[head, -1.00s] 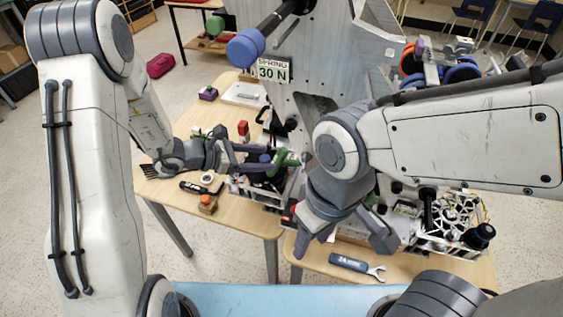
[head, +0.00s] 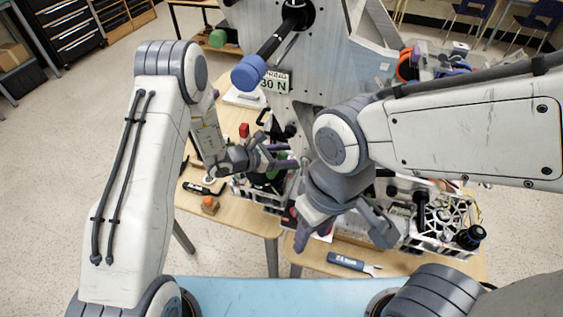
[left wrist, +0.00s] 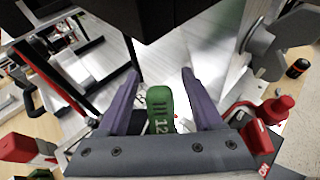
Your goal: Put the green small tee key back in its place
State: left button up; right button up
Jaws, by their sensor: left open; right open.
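The green tee key's handle (left wrist: 160,108), marked 12, shows in the left wrist view between the two purple fingers of my left gripper (left wrist: 162,88). The fingers stand apart with a gap on each side of the handle. The key's lower part is hidden. In the head view my left gripper (head: 283,155) is above the parts at the back of the table, and only a little green shows by it. My right gripper (head: 342,232) is open and empty above the front right of the table.
A small block with an orange top (head: 210,205) stands front left. A white-framed assembly (head: 440,215) is at the right. The tall grey metal plate (head: 330,60) with a blue-ended roller (head: 249,72) rises behind.

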pick_arm(q)
grip_shut()
dwell(0.3)
